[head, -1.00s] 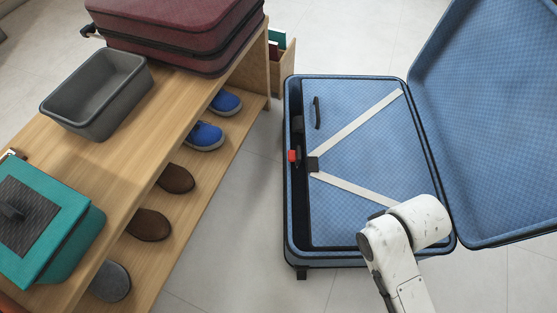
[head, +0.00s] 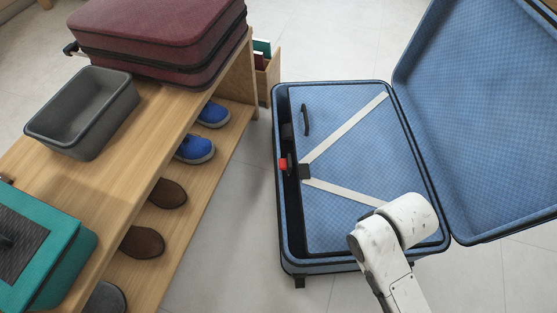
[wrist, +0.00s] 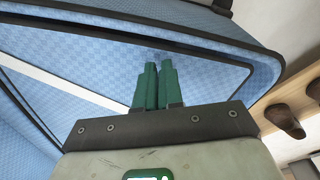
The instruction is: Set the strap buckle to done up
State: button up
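The open blue suitcase (head: 278,220) lies on the floor. Two pale straps (head: 350,125) form a V over its checked inner panel and meet at a dark buckle piece (head: 305,171). A red buckle part (head: 283,164) sits left of it at the case's side; a small dark gap seems to separate them. My gripper's green fingers (wrist: 158,64) show in the wrist view, close together with nothing between them, over the blue panel. A pale strap (wrist: 70,87) runs left of them. In the head view my white arm is over the case's lower right and the fingers are hidden.
The raised lid (head: 480,120) stands at the right. A wooden bench (head: 165,135) at the left bears a maroon suitcase (head: 160,25), a grey bin (head: 85,110) and a teal box (head: 70,260). Shoes (head: 195,149) line its lower shelf. Floor is clear between bench and case.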

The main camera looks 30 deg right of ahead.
aim_at(285, 164)
jog(key=w+a+r+n+p, duration=0.1)
jog(key=w+n+p, duration=0.1)
jog(key=w, duration=0.1)
jog(key=w+a+r+n+p, duration=0.1)
jog(key=w+r+n+p, duration=0.1)
jog(key=w+p, duration=0.1)
jog(key=w+r+n+p, duration=0.2)
jog(key=w+n+p, duration=0.1)
jog(key=w, duration=0.1)
jog(key=shift+w+a, duration=0.35)
jog(key=shift+a, duration=0.05)
grip_shut()
jog(key=w+a+r+n+g+h+p, duration=0.1)
jog(key=w+a+r+n+p, duration=0.3)
jog(key=w+a+n, duration=0.3)
jog(key=w+a+r+n+g+h+p, duration=0.1)
jog(key=w+a+r+n+p, duration=0.3)
jog(key=w+n, duration=0.9)
jog(key=a+n+h, duration=0.1)
jog(key=a+n, duration=0.2)
jog(key=n, duration=0.1)
jog(key=shift+a+p, duration=0.3)
jog(key=shift+a, duration=0.1)
jog(key=shift+f, duration=0.15)
jog(key=s+d+f+b, duration=0.3)
jog(key=d+f+b, duration=0.2)
jog(key=f, duration=0.4)
jog(key=shift+d+f, duration=0.35)
jog(key=shift+d, duration=0.55)
jog(key=shift+r, duration=0.2)
